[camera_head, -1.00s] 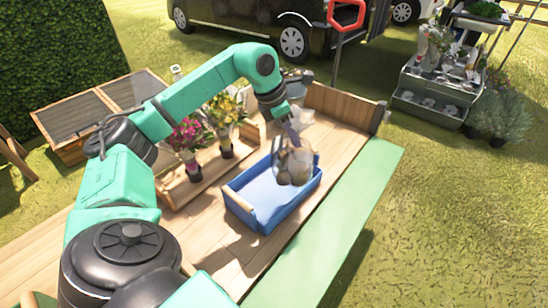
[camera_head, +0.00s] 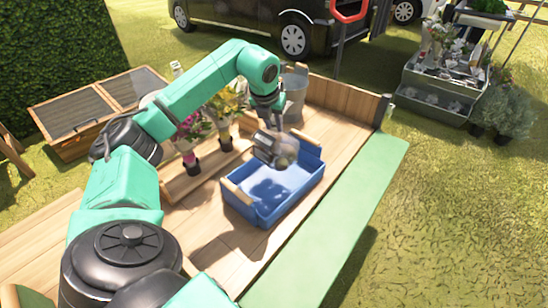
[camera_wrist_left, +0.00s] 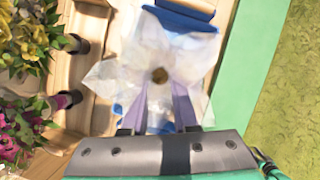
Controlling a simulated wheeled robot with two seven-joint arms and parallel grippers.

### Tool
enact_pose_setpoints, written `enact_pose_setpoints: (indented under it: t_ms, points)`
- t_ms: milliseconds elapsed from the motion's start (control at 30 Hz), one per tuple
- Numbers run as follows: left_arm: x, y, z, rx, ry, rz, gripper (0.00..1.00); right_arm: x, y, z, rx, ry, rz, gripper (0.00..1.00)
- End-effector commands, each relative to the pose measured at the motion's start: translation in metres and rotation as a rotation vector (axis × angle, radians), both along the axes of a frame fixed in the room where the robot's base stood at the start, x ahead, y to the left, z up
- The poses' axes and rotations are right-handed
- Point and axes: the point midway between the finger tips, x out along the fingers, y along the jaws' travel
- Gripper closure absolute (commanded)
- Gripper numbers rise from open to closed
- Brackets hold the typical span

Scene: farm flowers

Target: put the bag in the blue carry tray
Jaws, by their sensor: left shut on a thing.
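The blue carry tray (camera_head: 262,215) with wooden handles sits on the wooden table. The bag (camera_head: 284,152) is clear, crumpled plastic with brownish contents. In the head view it hangs over the tray's far part, and a shadow lies on the tray floor. My left gripper (camera_head: 272,130) is above the bag and shut on it. In the left wrist view the bag (camera_wrist_left: 150,62) spreads around the fingers of my left gripper (camera_wrist_left: 160,110) and hides much of the tray. A blue tray end (camera_wrist_left: 180,20) shows past it. My right gripper is not in view.
Potted flowers (camera_head: 192,158) stand in a wooden rack left of the tray. A green strip (camera_head: 345,215) runs along the table's right side. Bare table surrounds the tray's near end.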

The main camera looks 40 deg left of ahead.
Motion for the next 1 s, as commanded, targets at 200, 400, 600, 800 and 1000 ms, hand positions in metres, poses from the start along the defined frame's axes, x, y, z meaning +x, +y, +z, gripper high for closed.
enact_pose_setpoints:
  t_ms: [200,400,600,800,1000]
  points:
    - [0.000,0.000,-0.065,0.000,0.000,0.000,1.00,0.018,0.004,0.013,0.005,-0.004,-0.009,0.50]
    - [0.000,0.000,-0.089,-0.001,-0.003,0.000,1.00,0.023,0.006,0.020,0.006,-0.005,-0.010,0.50]
    - [0.000,0.000,-0.122,-0.001,-0.002,-0.002,1.00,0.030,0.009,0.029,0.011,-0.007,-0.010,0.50]
    - [0.001,0.000,-0.124,-0.001,-0.005,-0.001,1.00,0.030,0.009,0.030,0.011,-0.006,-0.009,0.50]
    - [0.000,0.000,-0.126,0.000,0.000,-0.001,0.43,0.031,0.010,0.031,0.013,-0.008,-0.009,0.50]
